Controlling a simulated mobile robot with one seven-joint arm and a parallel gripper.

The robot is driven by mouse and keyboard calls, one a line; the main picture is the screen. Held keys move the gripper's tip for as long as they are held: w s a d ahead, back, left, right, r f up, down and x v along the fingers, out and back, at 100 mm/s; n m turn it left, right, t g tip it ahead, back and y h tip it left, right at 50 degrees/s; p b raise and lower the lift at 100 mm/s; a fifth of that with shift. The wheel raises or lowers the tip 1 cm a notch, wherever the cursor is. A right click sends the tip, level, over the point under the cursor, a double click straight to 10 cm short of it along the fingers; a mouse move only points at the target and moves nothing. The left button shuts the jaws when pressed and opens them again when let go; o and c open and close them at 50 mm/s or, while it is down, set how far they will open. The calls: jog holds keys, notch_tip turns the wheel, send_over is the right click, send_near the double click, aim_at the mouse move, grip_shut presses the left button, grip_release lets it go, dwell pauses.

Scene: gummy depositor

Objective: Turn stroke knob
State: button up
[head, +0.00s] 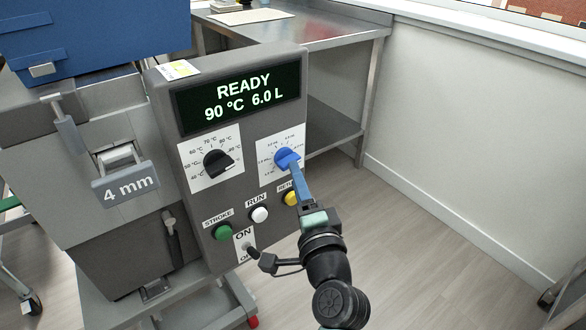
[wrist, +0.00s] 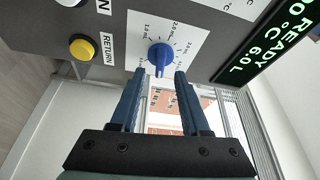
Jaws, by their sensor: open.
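The stroke knob is blue (head: 287,156) and sits at the middle of a white dial plate marked in mL, on the right of the grey control panel. In the wrist view the knob (wrist: 160,54) is upper centre, with its narrow grip pointing down in the picture. My gripper (head: 293,168) reaches up to the knob from below right. In the wrist view its two blue fingers (wrist: 160,73) are spread, one on each side of the knob's lower end, with gaps showing. I cannot tell how deep the knob lies between them. In the head view the fingers partly hide the dial.
The screen (head: 240,98) reads READY, 90 °C, 6.0 L. A black temperature knob (head: 217,163) is to the left. Below are the green STROKE button (head: 223,232), white RUN button (head: 259,214), yellow RETURN button (head: 290,198) and a toggle switch (head: 252,251). Open floor lies right.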

aim_at(287, 160)
jog(key=shift+x, duration=1.9)
jog(key=shift+c, duration=0.2)
grip_shut()
